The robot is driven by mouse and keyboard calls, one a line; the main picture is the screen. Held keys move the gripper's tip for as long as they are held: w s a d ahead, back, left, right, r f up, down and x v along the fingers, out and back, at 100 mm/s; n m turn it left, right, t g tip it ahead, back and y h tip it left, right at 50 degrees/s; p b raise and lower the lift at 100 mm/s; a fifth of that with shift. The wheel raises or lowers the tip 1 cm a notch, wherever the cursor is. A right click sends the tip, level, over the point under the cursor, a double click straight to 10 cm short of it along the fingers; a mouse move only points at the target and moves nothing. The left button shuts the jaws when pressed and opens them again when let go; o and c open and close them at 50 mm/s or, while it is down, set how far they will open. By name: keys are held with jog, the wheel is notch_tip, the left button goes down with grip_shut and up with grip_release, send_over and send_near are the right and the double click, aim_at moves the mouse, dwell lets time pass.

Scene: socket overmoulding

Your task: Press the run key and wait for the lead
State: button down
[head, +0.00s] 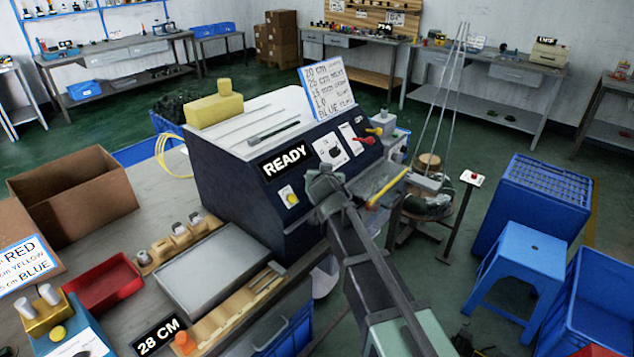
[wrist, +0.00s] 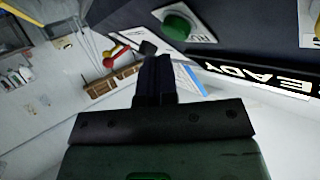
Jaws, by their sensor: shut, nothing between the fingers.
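The dark blue machine (head: 235,190) stands on the bench, its display (head: 284,160) reading READY. The display shows upside down in the wrist view (wrist: 255,77). My gripper (head: 322,178) is shut and empty in front of the machine's panel. In the wrist view its fingertips (wrist: 155,62) lie just below the green key, apart from it in the picture. I see no finished lead.
A yellow button (head: 288,196), a black knob (head: 335,152) and a red lever (head: 363,140) are on the panel close to my gripper. A written card (head: 328,88) stands on top. A grey tray (head: 215,268) and red bin (head: 103,284) lie on the bench.

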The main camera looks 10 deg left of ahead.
dwell(0.3)
jog(key=shift+w+a+f+b, duration=0.2)
jog(key=shift+a+f+b, duration=0.05)
jog(key=shift+f+b, duration=0.05)
